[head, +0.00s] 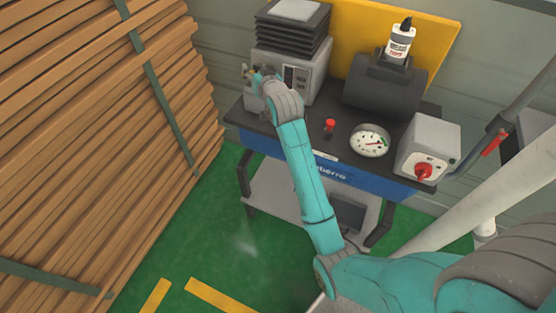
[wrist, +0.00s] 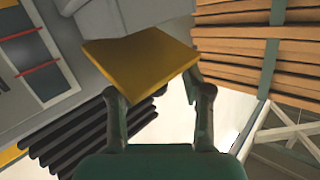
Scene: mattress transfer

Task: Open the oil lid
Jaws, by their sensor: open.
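A flat yellow plate (wrist: 140,62), which looks like the oil lid, fills the middle of the wrist view. It sits tilted against the grey machine (wrist: 120,20). My gripper (wrist: 154,88) is open, with one finger at the plate's lower left and the other at its right edge. I cannot tell whether the fingers touch it. In the head view my gripper (head: 258,75) is at the left front of the grey machine (head: 300,65), which has black bellows on top. There the lid is mostly hidden by my gripper.
Stacked wooden planks (head: 90,120) stand close on the left. Green floor (head: 235,235) is clear in between.

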